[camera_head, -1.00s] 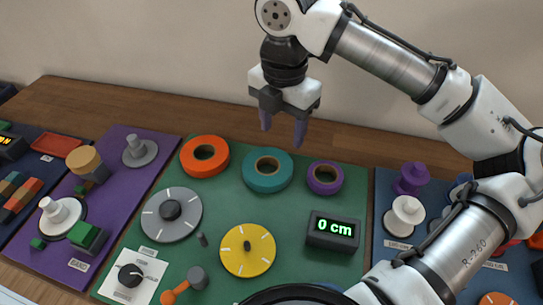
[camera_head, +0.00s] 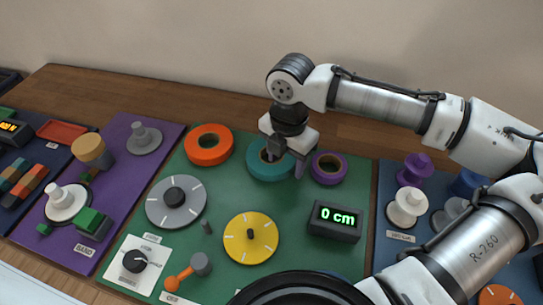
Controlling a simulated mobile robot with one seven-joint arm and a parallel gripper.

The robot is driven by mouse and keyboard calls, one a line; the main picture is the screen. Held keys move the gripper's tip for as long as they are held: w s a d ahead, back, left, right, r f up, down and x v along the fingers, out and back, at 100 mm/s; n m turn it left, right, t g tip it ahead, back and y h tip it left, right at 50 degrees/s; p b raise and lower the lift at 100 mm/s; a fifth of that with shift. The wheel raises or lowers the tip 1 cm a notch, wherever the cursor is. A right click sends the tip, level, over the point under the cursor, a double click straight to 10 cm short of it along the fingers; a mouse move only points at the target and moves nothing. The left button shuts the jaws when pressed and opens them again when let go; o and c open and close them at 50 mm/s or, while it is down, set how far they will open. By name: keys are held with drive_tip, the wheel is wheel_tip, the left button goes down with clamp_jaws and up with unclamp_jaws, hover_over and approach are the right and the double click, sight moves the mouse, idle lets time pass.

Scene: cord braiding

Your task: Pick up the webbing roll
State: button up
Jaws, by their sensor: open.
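Three rolls lie flat at the back of the green mat (camera_head: 187,236): an orange roll (camera_head: 190,146), a teal roll (camera_head: 262,174) and a smaller purple roll (camera_head: 328,181). No readable label shows which one is the webbing roll. My gripper (camera_head: 284,164) is open and points down over the right part of the teal roll. One finger is over the hole of the teal roll and the other is near its right outer edge, close to the purple roll. I cannot tell whether the fingers touch the roll. The gripper partly hides it.
A grey disc (camera_head: 159,213), a yellow dial (camera_head: 234,250) and a display box (camera_head: 321,232) reading 0 cm stand in front of the rolls. A purple mat (camera_head: 112,210) with spools is at left. A blue mat with spools (camera_head: 405,216) is at right. Bare wood lies behind.

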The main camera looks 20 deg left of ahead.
drive_tip(key=c, duration=1.1)
drive_tip(key=shift+r, duration=0.15)
